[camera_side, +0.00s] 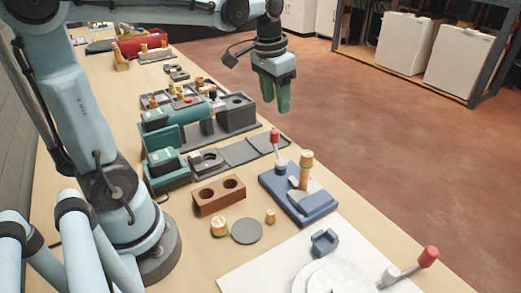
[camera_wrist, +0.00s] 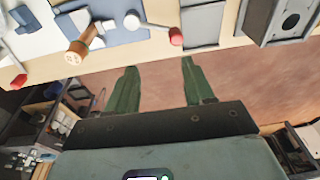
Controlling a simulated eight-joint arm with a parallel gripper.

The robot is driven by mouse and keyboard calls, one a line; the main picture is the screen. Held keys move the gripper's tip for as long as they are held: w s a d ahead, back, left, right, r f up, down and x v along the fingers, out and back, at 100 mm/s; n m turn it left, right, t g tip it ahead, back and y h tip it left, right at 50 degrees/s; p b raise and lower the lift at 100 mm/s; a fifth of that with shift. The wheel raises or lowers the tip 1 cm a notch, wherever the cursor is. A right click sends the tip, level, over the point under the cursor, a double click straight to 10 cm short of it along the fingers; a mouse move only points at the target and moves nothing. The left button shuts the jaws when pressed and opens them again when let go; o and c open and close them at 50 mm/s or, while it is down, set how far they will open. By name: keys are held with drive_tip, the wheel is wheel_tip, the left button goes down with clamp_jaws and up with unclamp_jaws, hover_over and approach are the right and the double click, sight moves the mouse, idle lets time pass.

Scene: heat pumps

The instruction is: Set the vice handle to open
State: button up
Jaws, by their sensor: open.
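The blue vice (camera_side: 318,208) sits on the table at mid-right. Its handle (camera_side: 275,139), a short lever with a red knob, rises at its far left end. A tan cylinder (camera_side: 305,170) stands upright on the vice. In the wrist view the handle's red knob (camera_wrist: 175,36) points out past the blue base (camera_wrist: 117,33), and the tan cylinder (camera_wrist: 77,52) is to its left. My gripper (camera_side: 276,107) has two green fingers, open and empty. It hangs in the air above the handle, apart from it. In the wrist view its fingers (camera_wrist: 158,66) show over the floor.
A second red-knobbed lever (camera_side: 427,257) stands by a white disc (camera_side: 338,277) at the front right. A brown block with two holes (camera_side: 218,195) is left of the vice. Dark fixtures (camera_side: 237,113) line the table behind. The floor beyond the table edge is clear.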

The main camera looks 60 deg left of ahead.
sight(274, 131)
drive_tip(key=shift+g, duration=0.9)
drive_tip(key=a+f, duration=0.1)
drive_tip(key=f, duration=0.3)
drive_tip(key=w+a+f, duration=0.1)
drive_tip(key=f, duration=0.3)
drive_tip(key=w+a+f, duration=0.1)
drive_tip(key=f, duration=0.3)
drive_tip(key=shift+w+a+f, duration=0.15)
drive_tip(key=shift+w+f, duration=0.1)
clamp_jaws()
